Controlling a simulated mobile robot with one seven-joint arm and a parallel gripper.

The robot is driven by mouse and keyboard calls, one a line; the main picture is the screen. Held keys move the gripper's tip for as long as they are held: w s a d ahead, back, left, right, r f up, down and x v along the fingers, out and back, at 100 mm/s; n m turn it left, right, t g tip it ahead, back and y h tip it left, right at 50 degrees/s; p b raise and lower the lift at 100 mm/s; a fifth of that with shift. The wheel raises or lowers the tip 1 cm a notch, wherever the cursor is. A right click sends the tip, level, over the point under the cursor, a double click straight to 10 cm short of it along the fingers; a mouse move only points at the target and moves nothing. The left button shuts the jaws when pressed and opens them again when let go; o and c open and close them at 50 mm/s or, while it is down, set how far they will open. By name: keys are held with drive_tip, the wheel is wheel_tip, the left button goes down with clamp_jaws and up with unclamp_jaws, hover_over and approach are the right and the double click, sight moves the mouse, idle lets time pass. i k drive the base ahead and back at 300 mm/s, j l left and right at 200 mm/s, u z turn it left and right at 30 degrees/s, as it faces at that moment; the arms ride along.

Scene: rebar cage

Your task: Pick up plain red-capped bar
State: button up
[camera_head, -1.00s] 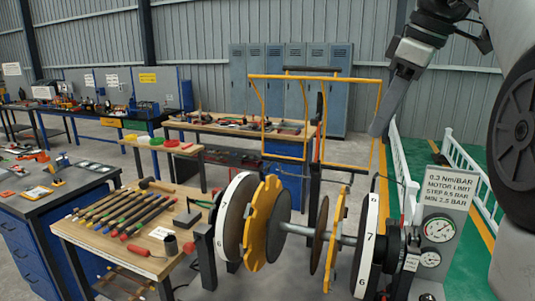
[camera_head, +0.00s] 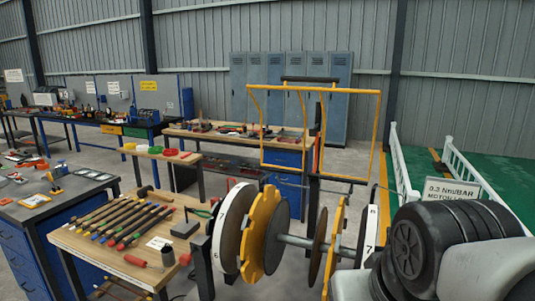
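Several dark and brown bars lie side by side on the wooden table (camera_head: 75,245) at the left, with small coloured caps on their near ends. The rightmost bar (camera_head: 147,228) has a red cap at its near end. The bar beside it also seems to have a reddish cap. The bars are too small to tell which one is plain. My gripper is not in view. Only thick parts of my arm (camera_head: 425,245) show at the lower right, well away from the bars.
A dark-tipped tool with a red handle (camera_head: 135,261), a hammer (camera_head: 147,191), a white card (camera_head: 159,243) and a dark block (camera_head: 185,229) lie around the bars. A cage rig with a white numbered disc (camera_head: 229,228) and yellow plates (camera_head: 258,230) stands right of the table.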

sight(112, 243)
drive_tip(key=i+j+u, duration=0.2)
drive_tip(key=j, duration=0.25)
drive_tip(key=i+j+u, duration=0.15)
drive_tip(key=j, duration=0.25)
drive_tip(key=i+j+u, duration=0.2)
drive_tip(key=j, duration=0.2)
drive_tip(key=i+j+u, duration=0.2)
drive_tip(key=j, duration=0.15)
drive_tip(key=z, duration=1.65)
drive_tip(key=u, duration=1.65)
